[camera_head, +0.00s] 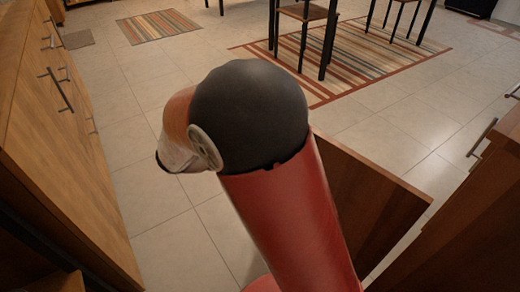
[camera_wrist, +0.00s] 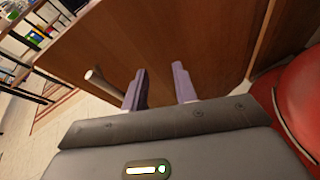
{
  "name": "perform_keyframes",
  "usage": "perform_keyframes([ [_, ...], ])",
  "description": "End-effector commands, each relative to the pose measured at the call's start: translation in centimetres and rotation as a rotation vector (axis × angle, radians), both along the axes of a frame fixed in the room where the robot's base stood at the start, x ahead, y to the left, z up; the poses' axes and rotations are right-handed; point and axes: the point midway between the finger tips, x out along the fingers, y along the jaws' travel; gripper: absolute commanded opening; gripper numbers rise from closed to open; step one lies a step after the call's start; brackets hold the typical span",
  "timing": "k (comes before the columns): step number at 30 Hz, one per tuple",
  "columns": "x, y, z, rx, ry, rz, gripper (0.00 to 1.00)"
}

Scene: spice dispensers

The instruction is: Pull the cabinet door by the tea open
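A brown wooden door panel (camera_head: 372,195) stands out into the floor space behind my red arm in the head view, swung away from the cabinet at the right. A wooden panel, apparently the same door, fills much of the wrist view (camera_wrist: 205,45). A pale rod, apparently its handle (camera_wrist: 98,80), sticks out just left of my gripper's left finger. My gripper (camera_wrist: 160,72) is open, with nothing seen between its fingers, which point at the panel. I cannot tell whether a finger touches it. My arm hides the gripper in the head view. No tea is seen.
A wooden cabinet (camera_head: 75,150) with dark bar handles runs along the left. Another cabinet (camera_head: 465,225) stands at the right. Striped rugs (camera_head: 158,26) and a table with chairs (camera_head: 305,15) are farther back.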

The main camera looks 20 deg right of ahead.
Motion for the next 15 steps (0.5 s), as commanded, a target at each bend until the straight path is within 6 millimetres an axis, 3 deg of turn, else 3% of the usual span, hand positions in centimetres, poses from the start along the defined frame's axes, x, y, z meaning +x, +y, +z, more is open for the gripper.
perform_keyframes([
  [1, 1.1, 1.5, -1.2, -0.091, 0.04, 0.063, 0.28],
  [3, 2.4, 2.9, -1.7, -0.195, 0.076, 0.13, 0.28],
  [9, 4.3, 5.8, -2.5, -0.368, 0.124, 0.237, 0.28],
  [15, 5.0, 4.4, -2.5, -0.394, 0.129, 0.248, 0.28],
])
